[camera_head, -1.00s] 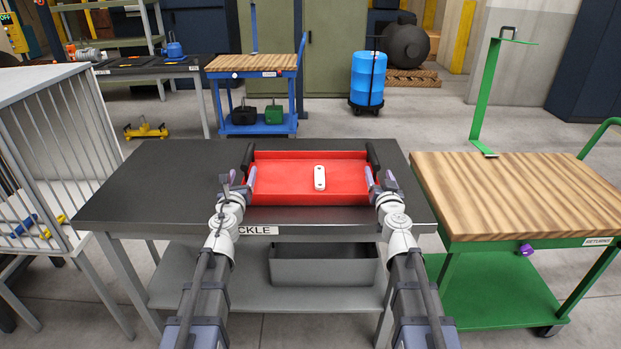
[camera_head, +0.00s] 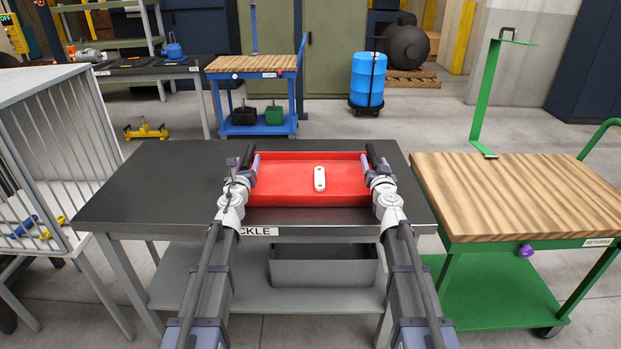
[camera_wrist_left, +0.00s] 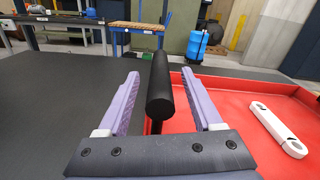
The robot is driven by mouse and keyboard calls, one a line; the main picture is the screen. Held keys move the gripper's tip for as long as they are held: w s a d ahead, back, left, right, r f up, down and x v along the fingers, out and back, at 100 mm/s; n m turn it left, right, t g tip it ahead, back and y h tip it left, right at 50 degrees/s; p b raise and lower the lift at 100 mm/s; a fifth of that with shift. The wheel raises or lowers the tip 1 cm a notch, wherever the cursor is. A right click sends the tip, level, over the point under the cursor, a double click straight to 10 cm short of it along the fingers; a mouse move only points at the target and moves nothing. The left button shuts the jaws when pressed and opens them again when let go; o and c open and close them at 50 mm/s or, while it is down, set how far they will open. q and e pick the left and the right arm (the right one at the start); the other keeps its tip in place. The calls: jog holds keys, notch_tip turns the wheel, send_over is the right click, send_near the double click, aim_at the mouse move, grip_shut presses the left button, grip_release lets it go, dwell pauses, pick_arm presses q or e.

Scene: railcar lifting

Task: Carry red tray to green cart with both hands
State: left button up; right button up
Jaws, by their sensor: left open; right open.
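The red tray (camera_head: 285,184) sits on the dark-topped table (camera_head: 150,190), with a white link-shaped part (camera_head: 319,178) lying in it. It has a black bar handle at each side. My left gripper (camera_head: 250,163) is open at the left handle. In the left wrist view the black handle (camera_wrist_left: 160,85) stands between the two purple fingers of my left gripper (camera_wrist_left: 160,95), with gaps on both sides. My right gripper (camera_head: 374,164) is open at the right handle (camera_head: 373,155); its fingers are partly hidden. The green cart (camera_head: 515,195) with a wooden top stands right of the table.
The cart's wooden top is bare, with a green upright post (camera_head: 486,100) at its back edge. A white barred cage (camera_head: 60,150) stands left of the table. A grey bin (camera_head: 322,266) is on the lower shelf. A blue cart (camera_head: 262,95) stands behind.

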pick_arm(q)
grip_shut()
pick_arm(e)
grip_shut()
dwell(1.2)
